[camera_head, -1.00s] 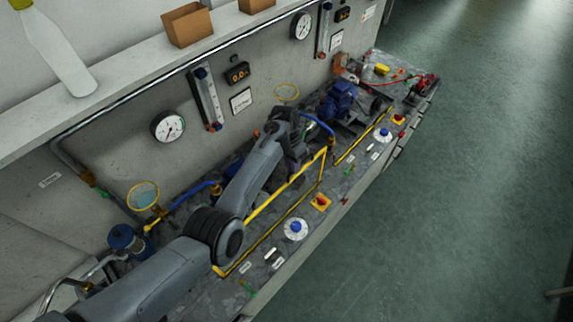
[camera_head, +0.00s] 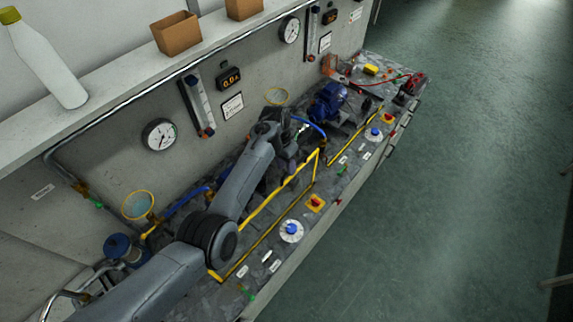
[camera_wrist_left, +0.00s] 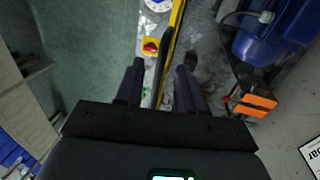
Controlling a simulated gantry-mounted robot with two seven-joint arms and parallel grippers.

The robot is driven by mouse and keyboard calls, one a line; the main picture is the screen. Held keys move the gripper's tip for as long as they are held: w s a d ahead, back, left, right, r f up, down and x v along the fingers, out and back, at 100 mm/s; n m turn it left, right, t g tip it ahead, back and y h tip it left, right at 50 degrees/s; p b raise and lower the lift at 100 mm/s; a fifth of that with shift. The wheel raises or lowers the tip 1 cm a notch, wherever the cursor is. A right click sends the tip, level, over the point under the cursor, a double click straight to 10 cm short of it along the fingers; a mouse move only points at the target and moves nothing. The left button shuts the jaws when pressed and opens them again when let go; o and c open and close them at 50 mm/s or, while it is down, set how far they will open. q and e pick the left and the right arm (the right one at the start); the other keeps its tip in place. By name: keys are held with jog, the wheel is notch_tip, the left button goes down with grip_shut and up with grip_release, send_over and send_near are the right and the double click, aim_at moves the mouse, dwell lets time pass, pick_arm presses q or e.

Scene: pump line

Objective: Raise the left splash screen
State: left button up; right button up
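The left splash screen (camera_head: 268,238) is a yellow-edged frame along the left half of the bench, partly hidden behind my left arm. Its upper yellow bar runs from my forearm to a corner post near the blue motor. My left gripper (camera_head: 289,165) is low over the bench beside this bar, its fingertips hard to make out there. In the left wrist view my left gripper (camera_wrist_left: 160,68) has its two dark fingers apart. A dark curved bar lies between them in the picture, beside a yellow strip (camera_wrist_left: 176,18). I cannot tell whether the fingers touch it. My right gripper is not in view.
A blue motor (camera_head: 327,100) stands behind the screen's far end. A second yellow-edged screen (camera_head: 350,140) is farther right. The floor beyond the bench is clear.

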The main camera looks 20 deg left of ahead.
pick_arm(q)
notch_tip(320, 180, up, 10)
jog(key=a+p, duration=0.1)
jog(key=p, duration=0.6)
jog(key=shift+w+a+f, duration=0.2)
jog(key=shift+w+a, duration=0.15)
jog(key=shift+a, duration=0.05)
jog(key=shift+f, duration=0.1)
